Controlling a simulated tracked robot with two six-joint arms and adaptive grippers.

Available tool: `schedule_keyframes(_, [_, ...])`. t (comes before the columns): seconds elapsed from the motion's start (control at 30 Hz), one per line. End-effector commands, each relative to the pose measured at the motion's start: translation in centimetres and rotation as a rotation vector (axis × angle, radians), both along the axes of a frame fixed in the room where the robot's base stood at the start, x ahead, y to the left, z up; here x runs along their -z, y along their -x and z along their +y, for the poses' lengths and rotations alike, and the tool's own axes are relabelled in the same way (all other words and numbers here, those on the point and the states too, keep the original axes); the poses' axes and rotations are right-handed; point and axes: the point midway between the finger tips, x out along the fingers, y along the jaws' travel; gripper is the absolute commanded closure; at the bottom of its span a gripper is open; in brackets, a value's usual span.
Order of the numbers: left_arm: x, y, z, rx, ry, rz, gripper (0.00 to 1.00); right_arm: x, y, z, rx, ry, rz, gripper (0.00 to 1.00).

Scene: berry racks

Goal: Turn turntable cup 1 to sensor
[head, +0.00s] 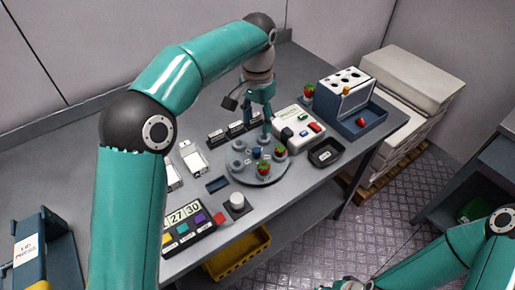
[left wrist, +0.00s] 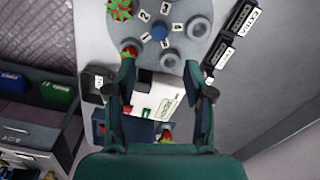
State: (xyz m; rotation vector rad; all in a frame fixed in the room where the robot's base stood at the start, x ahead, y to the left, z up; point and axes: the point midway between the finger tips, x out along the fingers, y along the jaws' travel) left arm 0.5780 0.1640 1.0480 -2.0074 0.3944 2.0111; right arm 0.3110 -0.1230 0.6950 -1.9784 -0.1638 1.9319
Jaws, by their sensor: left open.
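The grey round turntable (head: 258,180) stands on the bench with several cups around a blue centre knob (head: 256,153). In the left wrist view the turntable (left wrist: 180,12) shows small number labels, and I cannot tell surely which cup is 1. Strawberries sit at a front cup (head: 263,168) and a right cup (head: 280,150); other cups look empty. My left gripper (head: 257,128) is open above the turntable's back edge, fingers pointing down; they also show in the left wrist view (left wrist: 160,67), empty. The white sensor box (head: 297,131) stands right of the turntable.
A blue-and-white rack (head: 344,95) and a strawberry (head: 309,91) stand at the right, a black tray (head: 325,153) nearer. Dark labelled blocks (head: 236,129) stand behind the turntable. A button panel (head: 190,229) and white knob (head: 237,201) are in front.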

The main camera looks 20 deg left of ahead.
Motion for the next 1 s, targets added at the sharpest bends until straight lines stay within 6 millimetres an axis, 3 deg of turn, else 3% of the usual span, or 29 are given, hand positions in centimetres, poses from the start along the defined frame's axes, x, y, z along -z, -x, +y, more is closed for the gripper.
schedule_keyframes(0.3, [7.0,0.1,0.0,0.001,0.000,0.005,0.47,0.2,0.0,0.0,0.000,0.000,0.000,0.60])
schedule_keyframes(0.5, [10.2,0.0,-0.1,0.004,-0.001,0.003,0.47,0.0,0.0,0.0,0.000,0.000,0.000,0.60])
schedule_keyframes(0.7, [11.7,-0.1,-0.2,0.004,0.001,0.000,0.47,-0.1,0.0,0.0,0.000,0.000,0.000,0.60])
schedule_keyframes(1.0, [11.9,-0.1,-0.3,0.005,0.000,-0.001,0.47,-0.1,0.0,0.0,0.000,0.000,0.000,0.60])
